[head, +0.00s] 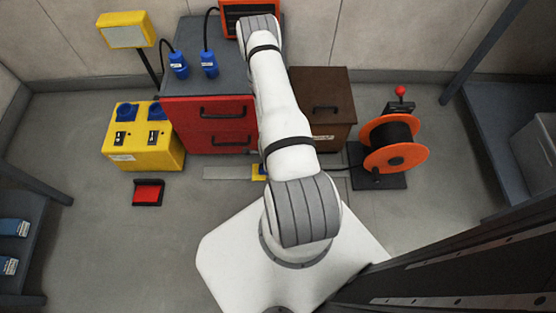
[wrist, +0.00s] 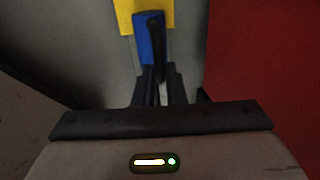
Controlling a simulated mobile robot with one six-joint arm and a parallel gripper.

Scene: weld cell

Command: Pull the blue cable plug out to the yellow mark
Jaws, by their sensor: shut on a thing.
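In the wrist view, my gripper (wrist: 157,82) is shut on the blue cable plug (wrist: 144,38), with the dark fingers at its near end. The plug's far part lies over the yellow mark (wrist: 126,14); I cannot tell whether it touches the surface. A black piece runs along the plug's right side. In the head view, the yellow mark (head: 258,171) shows on the floor beside my arm, at the end of a grey strip (head: 228,173). My arm hides the gripper and most of the plug there.
A cable reel (head: 394,144) stands right of my arm, its black cable running toward the mark. The red drawer cabinet (head: 208,128) and brown cabinet (head: 326,90) stand close behind. A yellow socket box (head: 145,150) and red tray (head: 148,193) are left. Open floor lies at front left.

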